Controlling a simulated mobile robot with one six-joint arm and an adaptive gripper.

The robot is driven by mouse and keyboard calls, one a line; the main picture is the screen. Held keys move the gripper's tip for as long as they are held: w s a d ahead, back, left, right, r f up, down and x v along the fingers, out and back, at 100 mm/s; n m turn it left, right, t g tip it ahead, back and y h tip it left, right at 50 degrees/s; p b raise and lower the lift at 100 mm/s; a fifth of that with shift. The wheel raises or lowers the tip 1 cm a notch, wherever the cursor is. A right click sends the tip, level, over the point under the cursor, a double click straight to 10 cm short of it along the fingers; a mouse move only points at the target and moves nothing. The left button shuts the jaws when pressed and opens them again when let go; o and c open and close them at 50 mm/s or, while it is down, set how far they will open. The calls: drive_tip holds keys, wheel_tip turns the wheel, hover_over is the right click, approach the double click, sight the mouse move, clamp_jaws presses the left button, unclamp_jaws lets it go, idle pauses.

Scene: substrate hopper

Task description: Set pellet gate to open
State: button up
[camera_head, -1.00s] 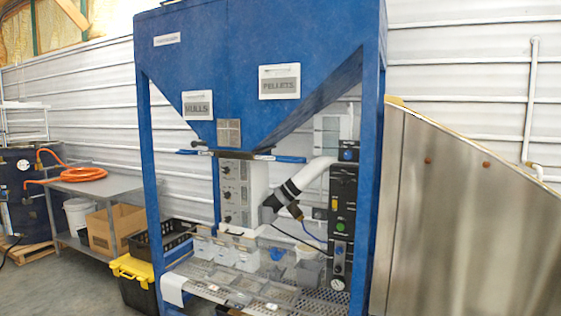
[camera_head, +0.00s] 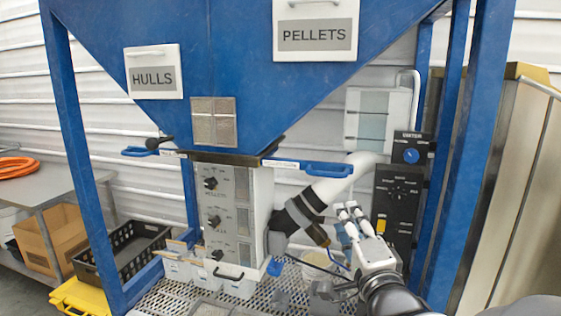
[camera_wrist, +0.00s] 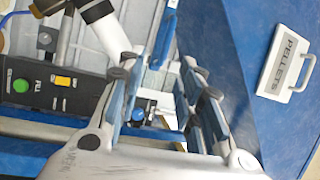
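Under the blue hopper, a blue gate handle (camera_head: 312,168) with a pale label strip sticks out to the right, on the PELLETS side. Another blue handle (camera_head: 140,151) sticks out to the left, on the HULLS side. The label strips are too small to read. My gripper (camera_head: 347,208) is to the right of and below the right handle, apart from it, with its fingers spread and nothing between them. In the wrist view my gripper (camera_wrist: 158,70) also shows open, with blue pads facing each other.
A white pipe with a black collar (camera_head: 298,212) lies just left of my gripper. A black control panel (camera_head: 400,195) and a blue post (camera_head: 470,170) stand at the right. The dial box (camera_head: 230,205) is below the hopper, over a perforated deck (camera_head: 170,300).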

sight(327, 176)
drive_tip(key=shift+t, duration=0.3)
drive_tip(key=w+r, duration=0.1)
drive_tip(key=w, duration=0.4)
drive_tip(key=w+a+r, duration=0.1)
drive_tip(key=w, duration=0.5)
drive_tip(key=w+r+b, duration=0.1)
drive_tip(key=w+r, duration=0.1)
drive_tip(key=w, duration=0.4)
drive_tip(key=shift+w+a, duration=0.2)
drive_tip(key=shift+c, duration=0.4)
clamp_jaws()
drive_tip(key=shift+d, duration=0.1)
